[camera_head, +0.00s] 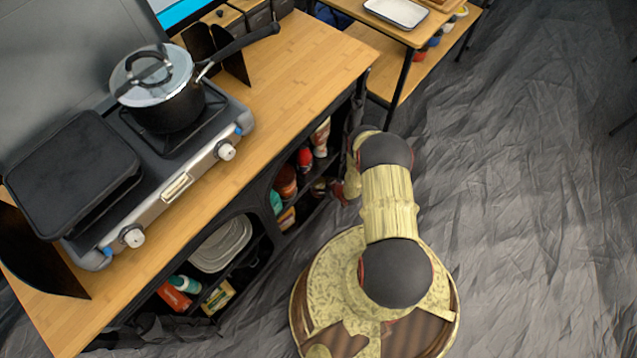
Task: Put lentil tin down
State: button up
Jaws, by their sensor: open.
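My arm reaches from my base up to the shelf openings in the front of the wooden kitchen unit (300,55). My gripper (341,190) is at the right-hand shelf opening, small and mostly hidden behind my own arm. It is open. I cannot pick out the lentil tin for sure. Several containers stand in that opening, among them a red one (305,158), an orange-brown one (286,182) and a pale one with a dark part (320,136). Their labels are too small to read.
A two-burner stove (175,185) on the unit carries a lidded pot (170,112) and a black griddle (75,170). The lower left opening holds a pale tray (222,243) and packets. A side table with a white tray (396,12) stands behind. The floor at right is clear.

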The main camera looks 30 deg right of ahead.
jog(key=p+v, duration=0.3)
jog(key=v, duration=0.6)
jog(key=shift+s+r, duration=0.3)
